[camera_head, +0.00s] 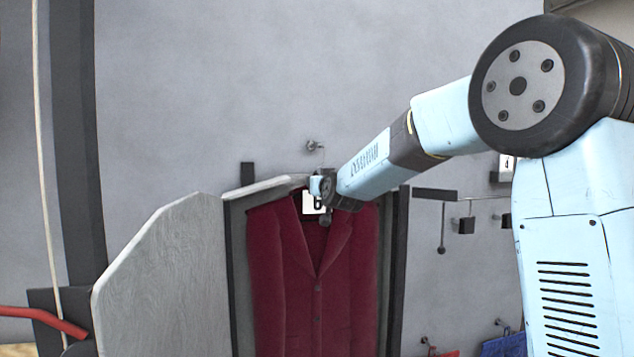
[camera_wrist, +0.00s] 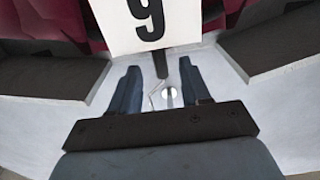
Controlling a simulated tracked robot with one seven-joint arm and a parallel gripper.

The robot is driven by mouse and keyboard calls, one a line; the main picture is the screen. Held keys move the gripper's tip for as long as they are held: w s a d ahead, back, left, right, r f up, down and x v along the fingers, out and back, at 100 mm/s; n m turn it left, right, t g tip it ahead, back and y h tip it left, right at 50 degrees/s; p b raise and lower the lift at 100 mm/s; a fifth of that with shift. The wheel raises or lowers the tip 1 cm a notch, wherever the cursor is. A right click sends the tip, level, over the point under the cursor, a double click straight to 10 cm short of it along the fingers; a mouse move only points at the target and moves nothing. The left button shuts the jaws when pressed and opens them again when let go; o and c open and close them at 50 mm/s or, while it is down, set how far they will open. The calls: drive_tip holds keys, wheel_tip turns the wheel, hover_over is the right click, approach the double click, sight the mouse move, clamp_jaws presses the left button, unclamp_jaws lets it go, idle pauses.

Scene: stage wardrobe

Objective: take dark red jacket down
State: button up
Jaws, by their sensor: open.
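The dark red jacket (camera_head: 283,285) hangs upright, front towards me, in a recessed frame on the grey wall. Dark red cloth (camera_wrist: 216,22) also shows at the top of the wrist view. My gripper (camera_head: 318,187) is at the jacket's collar and covers part of it. In the wrist view my gripper (camera_wrist: 158,75) is open, with a dark peg and a thin bent wire between or just beyond its fingers. Whether the fingers touch either is unclear.
A pale grey angled panel (camera_head: 165,275) stands left of the jacket. A small hook (camera_head: 313,146) is on the wall above. At right are a dark rail (camera_head: 435,195) and a blue item (camera_head: 505,346) low down.

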sight(316, 173)
drive_tip(key=shift+x, duration=2.05)
drive_tip(key=shift+c, duration=0.3)
clamp_jaws()
drive_tip(key=shift+r, duration=0.2)
drive_tip(key=shift+r, duration=0.35)
drive_tip(key=shift+s+r, duration=0.1)
drive_tip(key=shift+s, duration=0.05)
drive_tip(key=v, duration=0.8)
drive_tip(key=shift+s, duration=0.35)
idle(0.3)
